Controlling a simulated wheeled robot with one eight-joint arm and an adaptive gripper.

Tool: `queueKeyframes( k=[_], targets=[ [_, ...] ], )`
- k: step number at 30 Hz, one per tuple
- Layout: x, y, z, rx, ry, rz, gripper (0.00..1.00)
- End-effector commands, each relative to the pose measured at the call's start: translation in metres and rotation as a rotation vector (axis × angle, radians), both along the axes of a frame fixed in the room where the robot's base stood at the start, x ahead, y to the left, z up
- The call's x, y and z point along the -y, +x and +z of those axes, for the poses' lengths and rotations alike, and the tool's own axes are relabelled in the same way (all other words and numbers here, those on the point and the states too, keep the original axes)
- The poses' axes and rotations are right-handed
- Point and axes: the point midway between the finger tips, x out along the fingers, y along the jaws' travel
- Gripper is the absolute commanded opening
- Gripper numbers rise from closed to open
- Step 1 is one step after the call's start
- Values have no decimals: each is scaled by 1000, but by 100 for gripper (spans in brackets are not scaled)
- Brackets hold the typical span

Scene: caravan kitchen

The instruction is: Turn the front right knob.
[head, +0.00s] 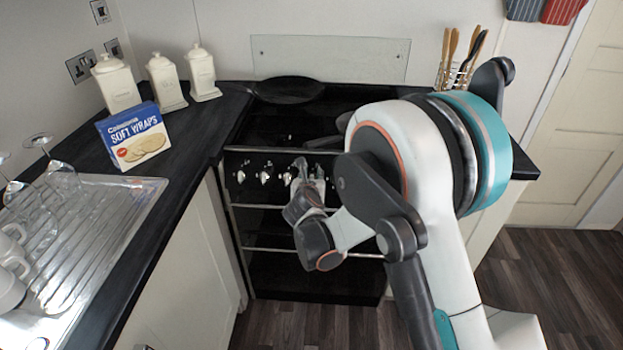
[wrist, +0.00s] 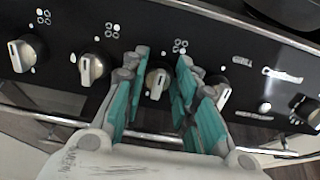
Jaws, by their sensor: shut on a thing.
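The cooker's black front panel (wrist: 135,35) carries a row of silver knobs. My gripper (wrist: 157,88) has its teal-padded fingers on either side of the third knob from the left (wrist: 155,81) in the wrist view and is shut on it. Two knobs (wrist: 93,69) (wrist: 26,52) show to its left, and one knob (wrist: 220,93) is close by on its right. Dot marks above the knobs are too small to tell which burner each serves. In the head view my gripper (head: 306,183) is at the panel, and my arm hides the panel's right part.
Rails (head: 290,207) cross the cooker front below the knobs. A dark pan (head: 290,88) sits on the hob. A soft wraps box (head: 134,136), white canisters (head: 165,82) and a utensil holder (head: 451,77) stand on the worktop. The floor (head: 300,325) in front is clear.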

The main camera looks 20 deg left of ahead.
Motion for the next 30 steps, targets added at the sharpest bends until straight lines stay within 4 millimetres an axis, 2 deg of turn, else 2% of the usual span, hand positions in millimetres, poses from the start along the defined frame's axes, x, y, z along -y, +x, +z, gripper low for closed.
queueKeyframes(
  k=[11, 30],
  targets=[
    [-2, 0, -1, 32, -136, 65, 3],
    [-6, -3, -3, 157, -661, 315, 3]
  ],
)
